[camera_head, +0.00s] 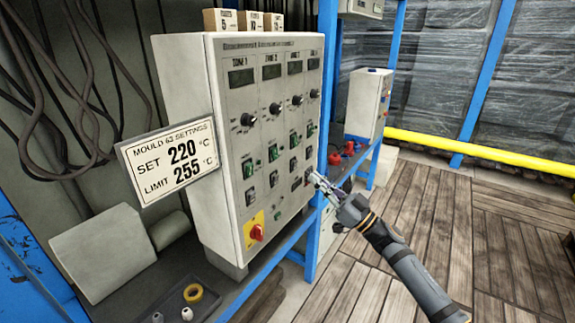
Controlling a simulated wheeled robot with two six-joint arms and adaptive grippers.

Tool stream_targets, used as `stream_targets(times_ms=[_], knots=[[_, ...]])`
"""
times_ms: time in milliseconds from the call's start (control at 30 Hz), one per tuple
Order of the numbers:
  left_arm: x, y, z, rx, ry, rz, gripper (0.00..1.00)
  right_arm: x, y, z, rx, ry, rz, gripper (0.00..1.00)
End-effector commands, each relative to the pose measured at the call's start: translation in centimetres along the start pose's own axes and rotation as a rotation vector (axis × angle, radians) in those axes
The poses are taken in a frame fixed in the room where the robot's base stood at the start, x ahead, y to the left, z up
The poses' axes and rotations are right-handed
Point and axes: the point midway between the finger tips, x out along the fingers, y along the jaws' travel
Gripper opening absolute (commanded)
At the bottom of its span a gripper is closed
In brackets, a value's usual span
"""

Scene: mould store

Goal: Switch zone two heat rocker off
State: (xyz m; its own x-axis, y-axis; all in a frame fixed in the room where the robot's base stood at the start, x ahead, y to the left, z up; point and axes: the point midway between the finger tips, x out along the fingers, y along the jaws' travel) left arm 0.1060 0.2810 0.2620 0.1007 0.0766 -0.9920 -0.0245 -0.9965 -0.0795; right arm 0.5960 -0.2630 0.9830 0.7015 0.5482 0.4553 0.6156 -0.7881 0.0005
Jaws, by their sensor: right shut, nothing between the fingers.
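The grey control cabinet (225,110) stands on a blue-framed bench at picture centre, its face turned right. Columns of displays, knobs and rockers run across it; the second column is marked as zone 2. That column has a dark display (271,72), a black knob (275,109), a green rocker (273,153) and a dark rocker (273,179) below. The small labels and the exact tilt of the rockers are unreadable. My right gripper (317,180) is shut and empty at the panel's lower right edge, right of the zone 2 column; contact is unclear. My left gripper is out of view.
A settings card (168,160) juts out at the cabinet's left. A red switch on a yellow plate (254,231) sits low on the panel. A blue post (327,90) stands close behind my right gripper. Wooden floor (430,215) is clear at right.

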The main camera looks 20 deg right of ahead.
Motion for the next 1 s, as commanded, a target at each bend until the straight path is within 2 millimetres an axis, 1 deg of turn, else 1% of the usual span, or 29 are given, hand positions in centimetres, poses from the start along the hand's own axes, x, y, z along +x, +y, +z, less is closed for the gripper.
stream_targets(times_ms=[33, 100, 300, 400, 500, 633, 1000], knots=[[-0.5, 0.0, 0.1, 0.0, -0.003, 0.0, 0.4, 1.3, 0.0, -0.4, 0.001, 0.008, 0.001, 0.0], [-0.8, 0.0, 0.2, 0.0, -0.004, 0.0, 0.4, 2.9, 0.0, -0.5, 0.002, 0.008, 0.002, 0.0], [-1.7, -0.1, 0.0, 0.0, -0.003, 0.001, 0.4, 7.2, 0.0, -0.4, 0.003, 0.006, 0.002, 0.0], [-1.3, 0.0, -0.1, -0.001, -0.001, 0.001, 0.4, 8.2, 0.0, 1.2, 0.006, 0.003, 0.003, 0.0], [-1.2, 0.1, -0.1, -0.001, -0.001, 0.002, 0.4, 9.0, 0.0, 2.1, 0.003, 0.002, 0.002, 0.0], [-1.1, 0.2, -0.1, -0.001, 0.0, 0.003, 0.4, 9.6, 0.0, 2.7, 0.001, 0.001, 0.001, 0.0], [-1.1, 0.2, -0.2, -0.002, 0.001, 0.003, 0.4, 9.6, 0.0, 2.9, 0.0, 0.0, 0.001, 0.0]])
